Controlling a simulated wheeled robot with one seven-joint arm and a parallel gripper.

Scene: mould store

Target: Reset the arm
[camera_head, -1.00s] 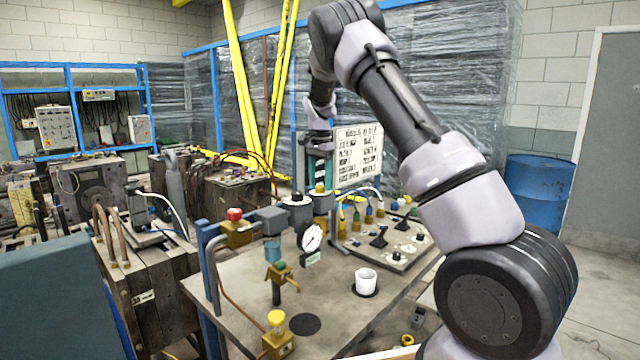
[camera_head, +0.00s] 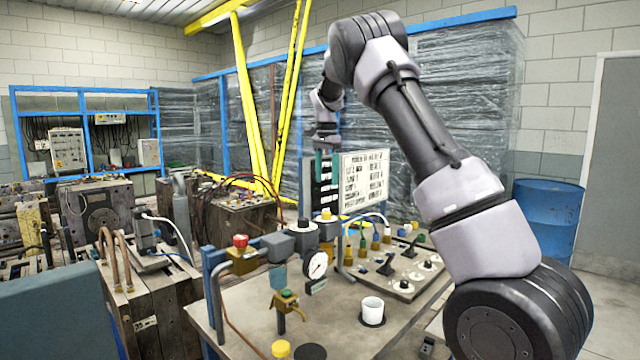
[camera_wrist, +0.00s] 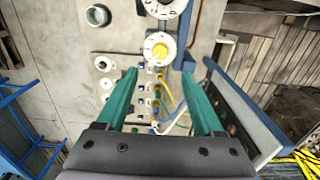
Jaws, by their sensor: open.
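My gripper (camera_wrist: 162,98) is open, with its two green fingers spread apart and nothing held between them in the wrist view. It hangs above the far part of the bench, and the wrist view looks down past the fingers to a yellow knob (camera_wrist: 159,50) and a row of small fittings. In the head view my gripper (camera_head: 322,165) is small and partly lost against the dark slotted board beside the white label panel (camera_head: 364,178). My arm is raised, arching from the lower right up and over towards the back of the bench.
The bench (camera_head: 245,312) carries a white cup (camera_head: 372,309), a pressure gauge (camera_head: 317,265), a red-knobbed valve (camera_head: 241,250) and a control plate (camera_head: 402,283). A blue drum (camera_head: 547,215) stands at right. Heavy mould blocks (camera_head: 100,210) crowd the left. Yellow posts (camera_head: 250,110) rise behind.

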